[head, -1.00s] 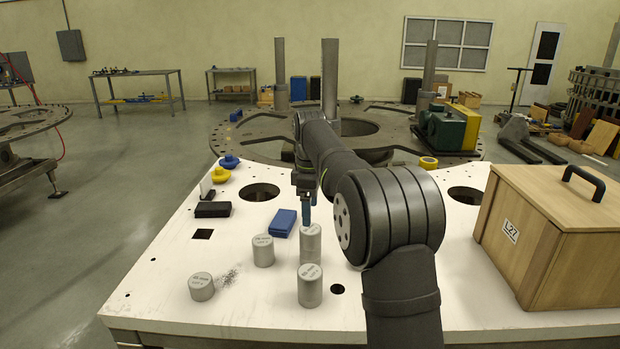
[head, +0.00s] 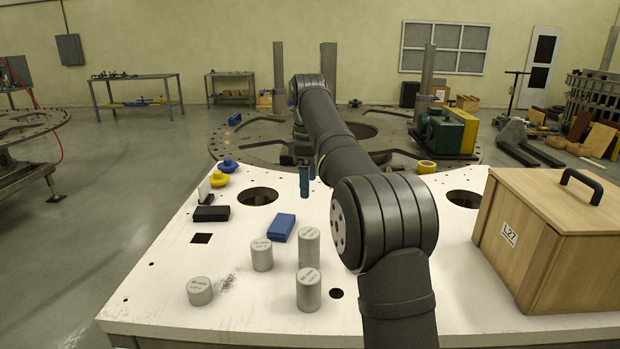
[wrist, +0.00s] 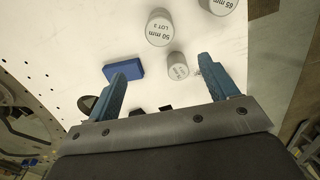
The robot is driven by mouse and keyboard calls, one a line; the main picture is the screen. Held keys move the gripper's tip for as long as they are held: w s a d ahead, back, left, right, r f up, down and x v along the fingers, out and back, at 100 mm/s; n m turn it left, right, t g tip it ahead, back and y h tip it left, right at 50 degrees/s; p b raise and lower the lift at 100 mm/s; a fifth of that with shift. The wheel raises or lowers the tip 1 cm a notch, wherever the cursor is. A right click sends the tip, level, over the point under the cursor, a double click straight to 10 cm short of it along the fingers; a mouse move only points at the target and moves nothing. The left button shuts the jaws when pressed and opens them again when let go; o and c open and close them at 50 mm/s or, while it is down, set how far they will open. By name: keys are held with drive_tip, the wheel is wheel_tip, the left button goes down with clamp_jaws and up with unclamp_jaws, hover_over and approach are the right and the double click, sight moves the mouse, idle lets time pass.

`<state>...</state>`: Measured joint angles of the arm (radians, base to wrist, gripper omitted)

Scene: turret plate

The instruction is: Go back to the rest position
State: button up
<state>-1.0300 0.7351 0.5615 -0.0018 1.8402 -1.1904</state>
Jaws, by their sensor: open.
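My gripper (head: 304,182) hangs above the white plate (head: 160,285) in the head view, behind the grey cylinders. In the wrist view its two blue fingers (wrist: 180,92) are spread apart with nothing held between them. Several grey labelled cylinders stand on the plate: a tall one (head: 309,248), a front one (head: 309,292), a smaller one (head: 262,257) and a left one (head: 200,291). A blue block (head: 281,227) lies just behind them; it also shows in the wrist view (wrist: 124,70).
A wooden box (head: 550,240) with a black handle stands at the plate's right. A black block (head: 211,214), yellow (head: 218,180) and blue (head: 228,166) knobs are at the back left. A yellow tape roll (head: 427,167) and green machine (head: 440,132) are behind. The plate's front left is mostly clear.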

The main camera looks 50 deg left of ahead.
sight(309, 232)
idle(0.3)
wheel_tip(309, 232, down, 17)
drive_tip(key=shift+f, duration=0.2)
drive_tip(key=shift+r, duration=0.15)
idle(0.5)
wheel_tip(309, 232, up, 17)
wheel_tip(309, 232, down, 18)
drive_tip(key=shift+r, duration=0.15)
drive_tip(key=r, duration=0.8)
drive_tip(key=shift+w+d+r, duration=0.1)
drive_tip(key=shift+w+d, duration=0.25)
drive_tip(key=w+d+m, duration=0.2)
drive_tip(key=w+d, duration=0.4)
drive_tip(key=d, duration=0.3)
drive_tip(key=shift+d+f, duration=0.15)
drive_tip(key=shift+f, duration=0.05)
